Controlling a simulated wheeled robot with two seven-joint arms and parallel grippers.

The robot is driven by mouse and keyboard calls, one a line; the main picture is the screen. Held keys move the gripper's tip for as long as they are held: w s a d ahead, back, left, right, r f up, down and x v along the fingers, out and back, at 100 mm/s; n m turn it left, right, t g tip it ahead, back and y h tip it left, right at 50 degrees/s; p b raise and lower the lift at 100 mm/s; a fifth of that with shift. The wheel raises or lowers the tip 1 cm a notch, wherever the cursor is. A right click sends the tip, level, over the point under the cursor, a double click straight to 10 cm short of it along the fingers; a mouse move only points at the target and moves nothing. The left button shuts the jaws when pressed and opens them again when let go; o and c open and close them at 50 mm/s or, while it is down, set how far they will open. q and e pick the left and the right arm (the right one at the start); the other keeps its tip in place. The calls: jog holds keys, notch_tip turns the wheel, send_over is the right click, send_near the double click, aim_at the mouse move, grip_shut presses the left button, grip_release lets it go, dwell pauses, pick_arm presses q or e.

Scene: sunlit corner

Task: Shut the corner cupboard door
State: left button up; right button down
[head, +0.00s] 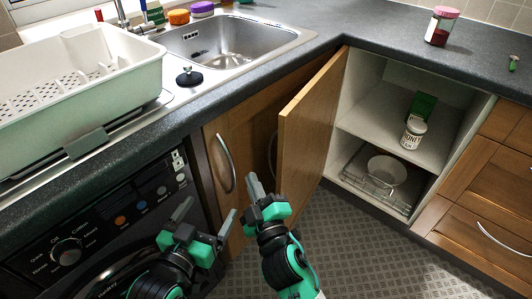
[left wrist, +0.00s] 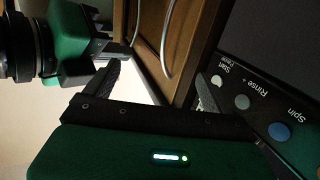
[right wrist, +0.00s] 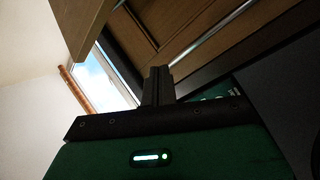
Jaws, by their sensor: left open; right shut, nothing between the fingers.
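The corner cupboard door (head: 312,135) is wooden and stands open, swung out from the cupboard opening. A curved metal handle (head: 272,155) shows at its left face. The open corner cupboard (head: 362,118) is white inside, with a shelf. My right gripper (head: 252,184) is shut and empty, just left of and below the door's lower free edge. I cannot tell whether it touches the door. My left gripper (head: 210,212) is open and empty, left of the right one, in front of the washing machine and the fixed wooden front. The left wrist view shows its spread fingers (left wrist: 158,84).
A tin (head: 414,133) and a green box stand on the shelf; a bowl (head: 386,171) sits on a wire rack below. A wooden front with a handle (head: 225,163) and a washing machine (head: 110,225) are at left. Drawers (head: 487,190) are at right. Floor (head: 365,240) is clear.

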aim_at(271, 148)
jog(key=w+d+h+p, duration=0.1)
jog(key=w+h+p, duration=0.1)
jog(key=w+h, duration=0.1)
jog(key=w+f+h+p, duration=0.1)
jog(key=w+h+p, duration=0.1)
jog(key=w+h, duration=0.1)
jog(key=w+d+n+h+p, duration=0.1)
jog(key=w+h, duration=0.2)
jog(key=h, duration=0.1)
jog(key=shift+w+d+f+g+h+p, duration=0.15)
jog(key=shift+d+f+g+h+p, duration=0.15)
jog(key=shift+h+p, duration=0.1)
pick_arm(q)
jog(key=s+a+f+g+y, duration=0.1)
jog(key=s+a+f+g, duration=0.1)
jog(key=s+f+g, duration=0.3)
jog(key=s+a+f+g+y, duration=0.2)
jog(key=s+f+g, duration=0.4)
jog(key=s, duration=0.3)
jog(key=shift+s+a+n+g, duration=0.15)
jog(key=shift+a+n+g, duration=0.2)
jog(key=shift+g, duration=0.25)
pick_arm(e)
jog(key=shift+d, duration=0.35)
pick_arm(q)
jog(key=shift+r, duration=0.1)
pick_arm(e)
jog(key=shift+s, duration=0.2)
